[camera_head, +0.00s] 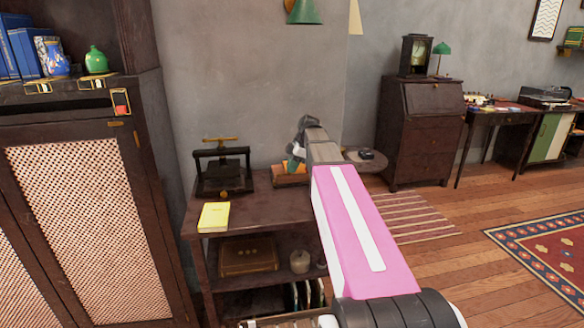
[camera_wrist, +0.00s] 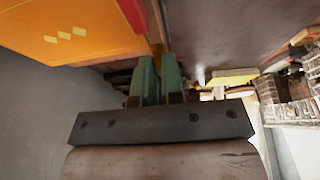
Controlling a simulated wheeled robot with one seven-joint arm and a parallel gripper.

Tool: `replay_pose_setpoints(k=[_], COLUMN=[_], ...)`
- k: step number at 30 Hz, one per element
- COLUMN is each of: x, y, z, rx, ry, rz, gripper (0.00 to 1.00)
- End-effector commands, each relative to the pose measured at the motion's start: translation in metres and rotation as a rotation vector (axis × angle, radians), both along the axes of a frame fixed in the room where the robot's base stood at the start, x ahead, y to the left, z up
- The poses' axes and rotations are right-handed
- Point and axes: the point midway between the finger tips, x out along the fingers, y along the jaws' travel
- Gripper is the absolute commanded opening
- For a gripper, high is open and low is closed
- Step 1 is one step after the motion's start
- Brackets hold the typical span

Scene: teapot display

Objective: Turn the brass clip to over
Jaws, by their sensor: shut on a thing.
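My gripper (camera_wrist: 158,62) shows in the wrist view with its two green fingers close together. Between and just beyond their tips is a small brass-coloured piece, the brass clip (camera_wrist: 157,48), and the fingers are shut on it. It lies beside the red edge of an orange case (camera_wrist: 75,28) with yellow marks. Most of the clip is hidden by the fingers, so its turn cannot be told. In the head view my gripper (camera_head: 296,162) is at the orange-brown case (camera_head: 288,180) on the dark table (camera_head: 262,208); my arm hides the clip there.
A black press with a brass handle (camera_head: 222,170) and a yellow book (camera_head: 214,217) stand left of the case on the table. A tall cabinet (camera_head: 85,215) is at the left. A small round side table (camera_head: 372,165) is behind my arm. Open floor lies at the right.

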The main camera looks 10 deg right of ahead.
Motion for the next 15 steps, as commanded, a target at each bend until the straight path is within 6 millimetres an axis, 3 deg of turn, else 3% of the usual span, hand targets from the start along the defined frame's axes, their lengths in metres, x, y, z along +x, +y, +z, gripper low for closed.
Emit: replay_pose_setpoints(k=[8,15], x=[-0.0017,-0.0039], y=[0.0001,0.0005], z=[0.0001,0.0001], rx=[0.000,0.000], ry=[-0.001,-0.001], rz=[-0.079,-0.258], gripper=[0.00,0.00])
